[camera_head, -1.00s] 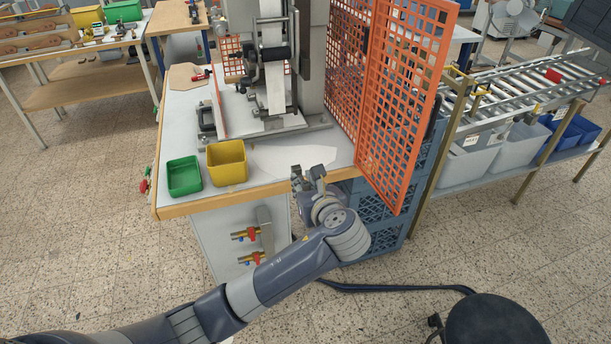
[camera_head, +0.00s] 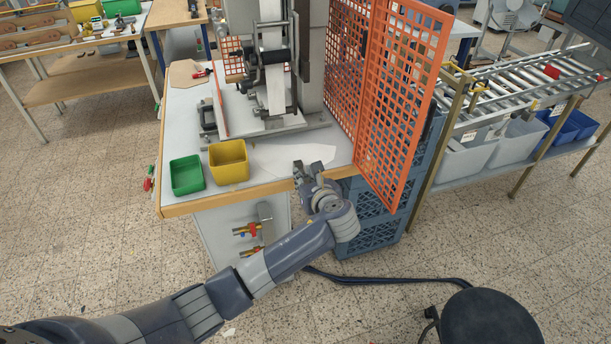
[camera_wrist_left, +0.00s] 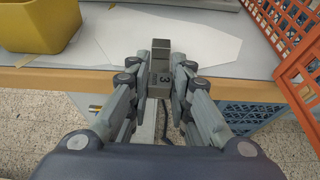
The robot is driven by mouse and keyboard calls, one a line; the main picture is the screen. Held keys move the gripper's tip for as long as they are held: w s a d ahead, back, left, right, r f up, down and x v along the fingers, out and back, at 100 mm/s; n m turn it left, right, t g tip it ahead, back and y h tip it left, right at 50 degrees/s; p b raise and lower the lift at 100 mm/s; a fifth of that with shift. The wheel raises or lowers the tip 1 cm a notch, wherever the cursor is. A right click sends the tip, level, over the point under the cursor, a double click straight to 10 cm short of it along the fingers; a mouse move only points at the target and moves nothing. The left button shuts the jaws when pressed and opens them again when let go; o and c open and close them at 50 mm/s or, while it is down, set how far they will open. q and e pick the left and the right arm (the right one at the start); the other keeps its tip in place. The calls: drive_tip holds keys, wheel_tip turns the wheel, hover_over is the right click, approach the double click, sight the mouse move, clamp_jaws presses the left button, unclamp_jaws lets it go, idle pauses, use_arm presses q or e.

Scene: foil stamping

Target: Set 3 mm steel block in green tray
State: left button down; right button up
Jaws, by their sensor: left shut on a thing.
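The steel block (camera_wrist_left: 160,68) is a small grey upright bar marked "3" in the left wrist view. My left gripper (camera_wrist_left: 160,80) is shut on it, with a finger on each side. In the head view my left gripper (camera_head: 308,172) is over the front edge of the bench, to the right of the trays, and the block is too small to make out there. The green tray (camera_head: 187,175) stands near the bench's front left corner and looks empty. My right gripper is not in view.
A yellow bin (camera_head: 228,162) stands between the green tray and my gripper; it also shows in the left wrist view (camera_wrist_left: 38,25). A white sheet (camera_head: 290,155) lies on the bench. The stamping press (camera_head: 270,70) is behind, and an orange mesh guard (camera_head: 400,100) stands at right.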

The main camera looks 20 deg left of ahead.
use_arm(q)
drive_tip(key=shift+f, duration=0.15)
drive_tip(key=c, duration=1.4)
unclamp_jaws()
drive_tip(key=shift+c, duration=0.2)
drive_tip(key=shift+f+b, duration=0.2)
drive_tip(key=shift+b, duration=0.3)
drive_tip(key=shift+f+b, duration=0.1)
drive_tip(key=shift+b, duration=0.4)
drive_tip(key=b+v, duration=0.1)
drive_tip(key=v, duration=1)
drive_tip(key=shift+r, duration=0.2)
